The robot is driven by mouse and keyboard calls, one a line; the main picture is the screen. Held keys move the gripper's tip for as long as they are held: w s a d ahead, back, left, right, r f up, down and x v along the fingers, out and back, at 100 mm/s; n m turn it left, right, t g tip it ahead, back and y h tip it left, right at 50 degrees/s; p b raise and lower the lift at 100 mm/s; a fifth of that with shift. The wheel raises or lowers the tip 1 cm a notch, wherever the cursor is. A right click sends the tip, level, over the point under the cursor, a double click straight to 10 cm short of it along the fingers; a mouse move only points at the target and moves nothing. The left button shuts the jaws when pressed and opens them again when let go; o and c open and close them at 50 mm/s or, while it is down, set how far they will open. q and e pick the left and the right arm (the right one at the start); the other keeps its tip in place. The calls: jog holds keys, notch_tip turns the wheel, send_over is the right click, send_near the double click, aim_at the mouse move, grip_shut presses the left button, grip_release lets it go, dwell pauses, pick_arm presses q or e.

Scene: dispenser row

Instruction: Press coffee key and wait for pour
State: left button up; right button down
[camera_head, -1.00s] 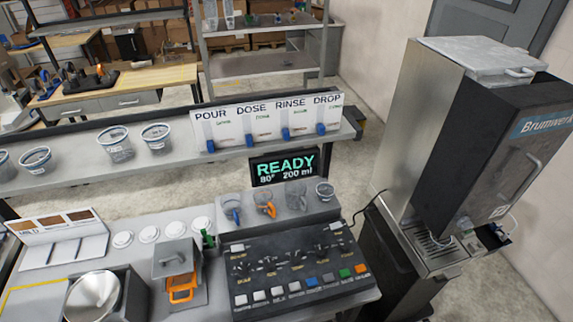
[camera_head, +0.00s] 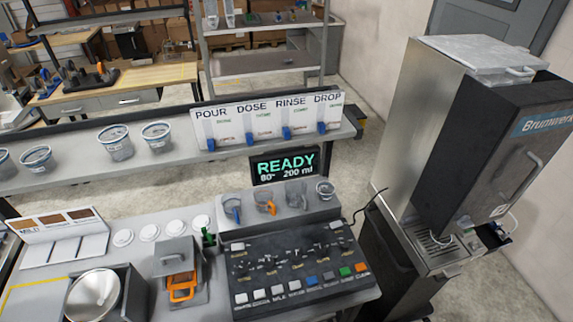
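A dark control panel (camera_head: 285,258) lies on the bench front, with a row of several keys along its near edge. From left to right these are pale keys (camera_head: 259,294), a blue key (camera_head: 312,281), a grey key (camera_head: 329,276), a green key (camera_head: 345,271) and an orange key (camera_head: 361,267). The labels under the keys are too small to read surely, so I cannot tell which is coffee. A display (camera_head: 284,165) behind the panel reads READY, 80°, 200 ml. The tall Brumwerk machine (camera_head: 500,150) stands at right, with a drip tray (camera_head: 432,243) below its spout. Neither gripper is in view.
Several clear cups, one here (camera_head: 157,137), stand on the shelf behind. A board (camera_head: 267,121) reads POUR, DOSE, RINSE, DROP. A metal bowl (camera_head: 94,296) and a grey box with an orange handle (camera_head: 181,287) sit left of the panel. A gap separates bench and machine.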

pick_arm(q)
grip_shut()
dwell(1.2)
